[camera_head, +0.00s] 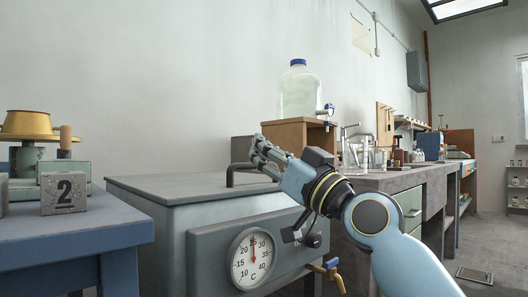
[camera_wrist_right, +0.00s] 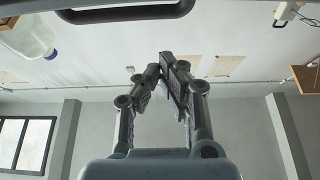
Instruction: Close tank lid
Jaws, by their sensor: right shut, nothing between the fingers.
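The tank (camera_head: 180,235) is a grey metal box with a round dial gauge on its front. Its flat grey lid (camera_head: 165,187) lies level across the top, with no clear gap visible at its edge. A dark bar handle (camera_head: 235,167) stands on the lid, partly hidden by my right gripper. My right gripper (camera_head: 257,148) is shut and empty, above the lid beside the handle. The fingertips meet in the right wrist view (camera_wrist_right: 164,62), where the handle (camera_wrist_right: 125,13) shows at the top edge, apart from them. My left gripper is out of view.
A large bottle (camera_head: 300,95) stands on a wooden box behind my right gripper. A bench with glassware extends right.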

